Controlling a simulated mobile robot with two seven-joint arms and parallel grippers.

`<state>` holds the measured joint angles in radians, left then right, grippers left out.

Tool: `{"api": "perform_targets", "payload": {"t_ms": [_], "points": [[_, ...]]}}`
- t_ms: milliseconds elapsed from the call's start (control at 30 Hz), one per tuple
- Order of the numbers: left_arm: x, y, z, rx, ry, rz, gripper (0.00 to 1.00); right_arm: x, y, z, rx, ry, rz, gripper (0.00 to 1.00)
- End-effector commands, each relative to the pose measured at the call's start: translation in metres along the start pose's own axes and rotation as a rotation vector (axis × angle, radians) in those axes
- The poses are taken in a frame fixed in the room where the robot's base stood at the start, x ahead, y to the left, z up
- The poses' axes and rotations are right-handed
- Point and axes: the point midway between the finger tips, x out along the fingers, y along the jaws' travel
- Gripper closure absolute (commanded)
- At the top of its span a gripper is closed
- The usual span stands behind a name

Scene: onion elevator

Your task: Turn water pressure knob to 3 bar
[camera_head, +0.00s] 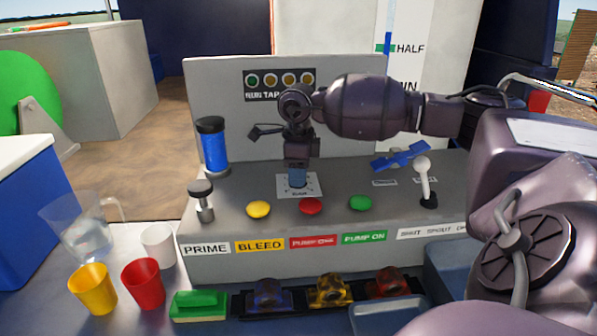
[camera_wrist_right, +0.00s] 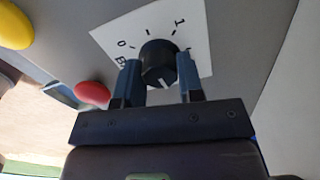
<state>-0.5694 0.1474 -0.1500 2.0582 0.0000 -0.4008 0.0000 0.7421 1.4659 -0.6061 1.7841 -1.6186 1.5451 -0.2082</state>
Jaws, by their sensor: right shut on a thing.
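The black water pressure knob (camera_wrist_right: 158,58) sits on a white dial plate (camera_wrist_right: 190,22) on the grey panel. In the right wrist view, a "0" and a "1" are readable on the dial; other marks are partly hidden by my fingers. A white pointer line on the knob faces my gripper, but its exact value cannot be read. My right gripper (camera_wrist_right: 162,88) is shut on the knob, one blue finger on each side. In the head view, my right gripper (camera_head: 298,178) comes down onto the dial plate (camera_head: 284,186) and hides the knob. My left gripper is out of view.
Yellow (camera_head: 258,209), red (camera_head: 311,206) and green (camera_head: 360,203) buttons line the panel front. A white lever (camera_head: 423,178) and blue valve handle (camera_head: 400,157) stand right, a blue cylinder (camera_head: 214,150) left. Cups and a clear jug (camera_head: 85,228) stand front left.

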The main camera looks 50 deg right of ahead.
Motion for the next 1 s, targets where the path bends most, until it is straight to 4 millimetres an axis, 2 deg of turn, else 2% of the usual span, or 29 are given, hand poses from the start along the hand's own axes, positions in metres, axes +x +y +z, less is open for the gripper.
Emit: {"api": "perform_targets", "payload": {"t_ms": [600,1000], "points": [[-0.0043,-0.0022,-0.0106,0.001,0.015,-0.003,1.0,-0.0046,-0.0012,0.0,0.574,-0.006,-0.005,0.89],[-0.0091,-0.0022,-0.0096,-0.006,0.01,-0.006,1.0,-0.0044,-0.0012,0.0003,0.816,-0.007,-0.004,0.89]]}}
